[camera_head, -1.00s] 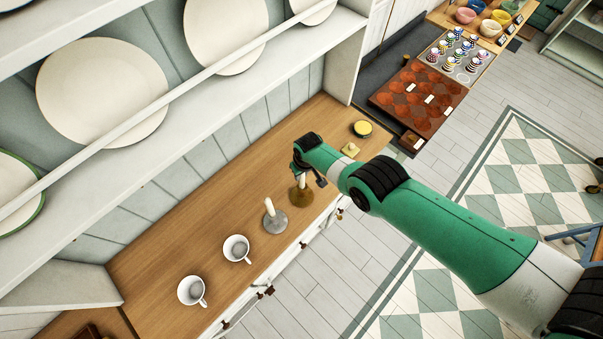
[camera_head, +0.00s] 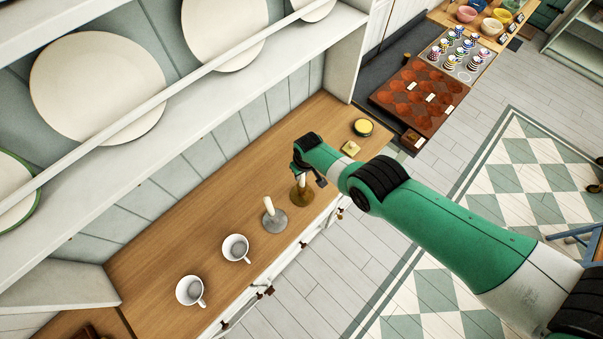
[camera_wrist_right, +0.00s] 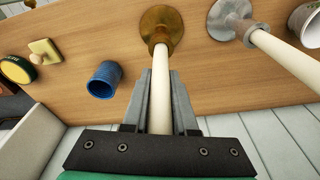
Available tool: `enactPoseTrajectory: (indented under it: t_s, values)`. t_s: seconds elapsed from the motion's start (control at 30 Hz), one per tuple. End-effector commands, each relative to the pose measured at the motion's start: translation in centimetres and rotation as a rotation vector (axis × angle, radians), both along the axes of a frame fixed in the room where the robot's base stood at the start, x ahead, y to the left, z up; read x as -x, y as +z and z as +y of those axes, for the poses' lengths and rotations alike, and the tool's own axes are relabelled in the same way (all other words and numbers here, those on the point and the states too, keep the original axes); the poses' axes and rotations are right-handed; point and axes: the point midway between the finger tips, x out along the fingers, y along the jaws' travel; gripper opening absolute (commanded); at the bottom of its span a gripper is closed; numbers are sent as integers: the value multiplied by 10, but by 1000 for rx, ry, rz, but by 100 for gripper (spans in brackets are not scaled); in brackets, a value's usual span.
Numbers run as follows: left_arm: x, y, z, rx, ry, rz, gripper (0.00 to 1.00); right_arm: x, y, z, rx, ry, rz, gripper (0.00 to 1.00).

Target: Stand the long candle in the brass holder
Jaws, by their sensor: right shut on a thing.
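The long candle (camera_wrist_right: 162,95) is cream white and lies between the fingers of my right gripper (camera_wrist_right: 162,105), which is shut on it. Its far end meets the cup of the brass holder (camera_wrist_right: 161,22); how deep it sits inside cannot be told. In the head view, the brass holder (camera_head: 301,195) stands on the wooden counter, directly below my right gripper (camera_head: 307,177), with a short piece of candle showing between them. The candle looks about upright there. My left gripper is not in view.
A grey metal holder (camera_head: 275,221) with another pale candle stands close beside the brass one. Two white mugs (camera_head: 235,247) stand farther left. A blue cup (camera_wrist_right: 103,80), a knobbed block (camera_head: 351,147) and a round yellow-topped tin (camera_head: 363,127) are nearby. A plate shelf (camera_head: 200,92) rises behind.

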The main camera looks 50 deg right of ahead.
Motion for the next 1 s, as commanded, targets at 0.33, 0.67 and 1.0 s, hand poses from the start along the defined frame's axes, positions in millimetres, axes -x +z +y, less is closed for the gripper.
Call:
enactPoseTrajectory:
  t_s: [0.33, 0.67, 1.0]
  values:
    - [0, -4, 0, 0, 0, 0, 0, 0, -4, 0, 0, 0, 0, 0]
    - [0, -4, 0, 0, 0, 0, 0, 0, -4, 0, 0, 0, 0, 58]
    - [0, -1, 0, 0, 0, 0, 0, 0, -2, 0, 0, 0, 0, 61]
